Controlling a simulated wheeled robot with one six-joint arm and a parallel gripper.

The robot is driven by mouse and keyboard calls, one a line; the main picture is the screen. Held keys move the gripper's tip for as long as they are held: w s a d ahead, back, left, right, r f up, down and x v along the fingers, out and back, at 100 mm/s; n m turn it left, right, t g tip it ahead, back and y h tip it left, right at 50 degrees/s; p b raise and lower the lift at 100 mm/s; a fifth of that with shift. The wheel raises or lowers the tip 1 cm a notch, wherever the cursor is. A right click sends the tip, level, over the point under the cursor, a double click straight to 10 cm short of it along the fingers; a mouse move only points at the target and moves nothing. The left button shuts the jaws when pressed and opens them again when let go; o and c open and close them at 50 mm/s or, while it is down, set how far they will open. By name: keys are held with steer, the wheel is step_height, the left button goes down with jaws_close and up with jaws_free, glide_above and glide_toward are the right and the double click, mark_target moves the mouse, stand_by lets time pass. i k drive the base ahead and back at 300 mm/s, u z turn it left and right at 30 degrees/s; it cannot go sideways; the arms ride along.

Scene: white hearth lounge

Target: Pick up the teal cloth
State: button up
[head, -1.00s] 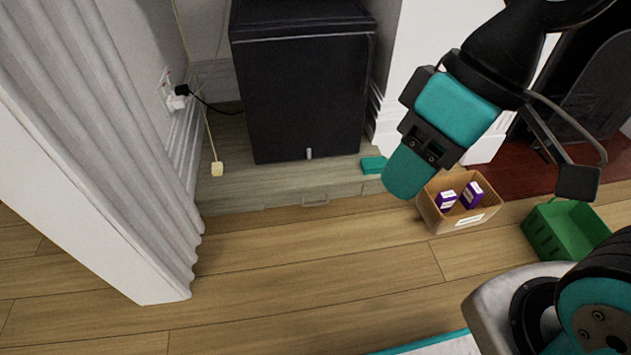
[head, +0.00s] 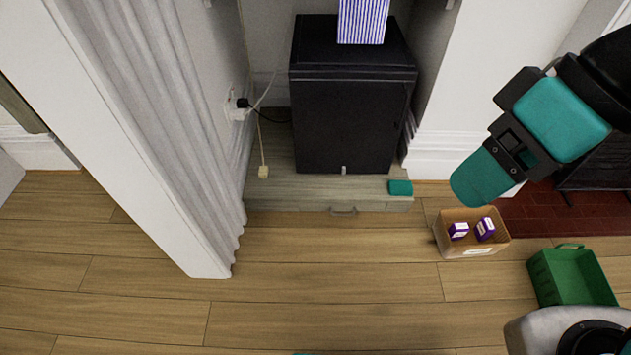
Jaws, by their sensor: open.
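The teal cloth (head: 400,187) is a small, flat, folded-looking piece. It lies at the right front corner of a low grey wooden platform (head: 270,190), just in front of and to the right of a black cabinet. It is fully visible, with nothing on it. My arm's teal and black links cross the upper right, to the right of the cloth and apart from it in the picture. My gripper is outside the view, so its place relative to the cloth does not show.
The black cabinet (head: 345,125) carries a striped box (head: 362,20). A cardboard box (head: 450,246) with purple packets and a green crate (head: 541,280) stand on the floor at right. A curtain (head: 160,110) and wall edge bound the left. The middle floor is clear.

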mark_target(396, 187)
steer(key=u, duration=0.15)
steer(key=i, duration=1.4)
steer(key=z, duration=0.65)
